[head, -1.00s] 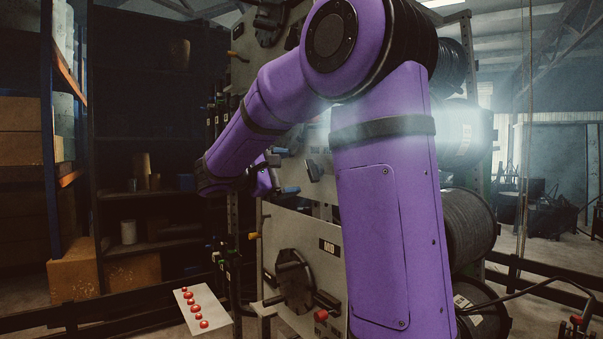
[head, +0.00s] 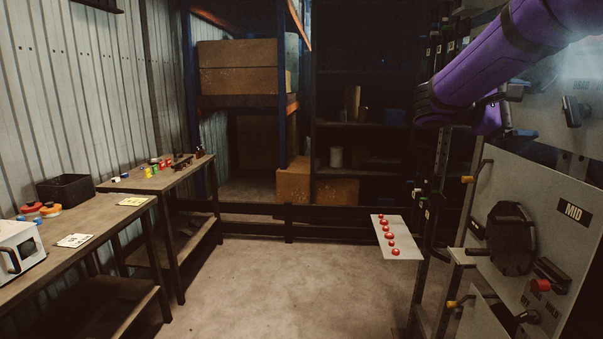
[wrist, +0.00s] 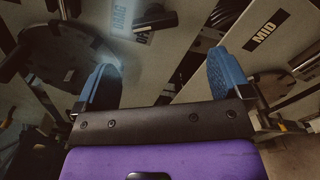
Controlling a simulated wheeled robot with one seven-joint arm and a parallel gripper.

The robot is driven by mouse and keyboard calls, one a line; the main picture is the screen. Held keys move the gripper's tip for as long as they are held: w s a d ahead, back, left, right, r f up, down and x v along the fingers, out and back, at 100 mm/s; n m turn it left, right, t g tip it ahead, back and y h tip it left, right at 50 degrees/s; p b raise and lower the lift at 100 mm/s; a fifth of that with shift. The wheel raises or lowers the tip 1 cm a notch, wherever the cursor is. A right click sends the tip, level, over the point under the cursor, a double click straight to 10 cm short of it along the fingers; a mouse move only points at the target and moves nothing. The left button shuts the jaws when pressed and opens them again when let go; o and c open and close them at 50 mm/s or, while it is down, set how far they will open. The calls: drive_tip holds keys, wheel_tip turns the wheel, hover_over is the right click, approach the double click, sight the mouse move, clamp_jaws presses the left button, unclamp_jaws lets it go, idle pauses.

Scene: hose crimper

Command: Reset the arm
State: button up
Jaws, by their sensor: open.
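My purple arm crosses the upper right of the head view. My gripper shows more clearly in the wrist view (wrist: 163,78), where its two blue finger pads stand wide apart with nothing held between them. In the head view the gripper is mostly hidden behind my forearm, in front of the grey crimper panels. The panel marked MID (head: 545,210) carries a dark round wheel (head: 511,238) and a red knob (head: 541,285). In the wrist view the panels lie beyond the fingers, with a black handle (wrist: 155,21); contact is not visible.
A pale plate with several red buttons (head: 398,239) juts out left of the panels. Workbenches (head: 98,217) line the left wall, bearing a black bin (head: 66,189) and small items. Shelving with boxes (head: 237,80) stands at the back. The floor between (head: 270,285) is clear.

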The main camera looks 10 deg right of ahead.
drive_tip(key=s+a+f+m+t+y, duration=0.1)
drive_tip(key=s+a+f+t+y, duration=0.3)
drive_tip(key=s+a+f+y, duration=0.3)
drive_tip(key=s+a+f+m+t+y, duration=0.2)
drive_tip(key=s+a+f+t+y, duration=0.3)
drive_tip(key=s+a+y, duration=0.5)
drive_tip(key=s+a+f, duration=0.2)
drive_tip(key=s+a, duration=0.1)
drive_tip(key=a, duration=0.1)
drive_tip(key=shift+s, duration=0.35)
